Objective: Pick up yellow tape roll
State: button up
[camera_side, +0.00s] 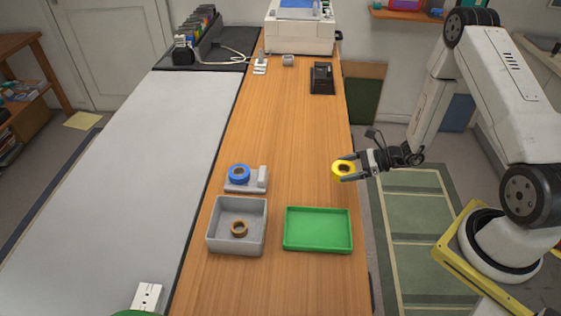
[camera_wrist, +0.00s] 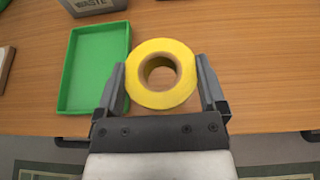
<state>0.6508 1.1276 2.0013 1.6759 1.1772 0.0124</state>
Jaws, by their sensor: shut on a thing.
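The yellow tape roll (camera_side: 338,164) is between the fingers of my gripper (camera_side: 349,169), near the right edge of the wooden table in the side view. In the wrist view the yellow tape roll (camera_wrist: 140,88) lies flat-side up, its brown core showing, with a finger of my gripper (camera_wrist: 161,88) against it on each side. My gripper is shut on the roll. I cannot tell whether the roll touches the table or is held just above it.
A green tray (camera_side: 318,248) stands in front of the roll. Left of it is a grey bin (camera_side: 225,241) with a brown roll (camera_side: 239,229) inside. A blue roll (camera_side: 239,171) sits on a grey holder (camera_side: 259,183). The table's middle is clear.

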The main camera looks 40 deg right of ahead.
jog(key=s+a+r, duration=0.1)
jog(key=s+r, duration=0.2)
jog(key=s, duration=0.5)
jog(key=shift+s+a+r, duration=0.2)
jog(key=shift+s+r, duration=0.15)
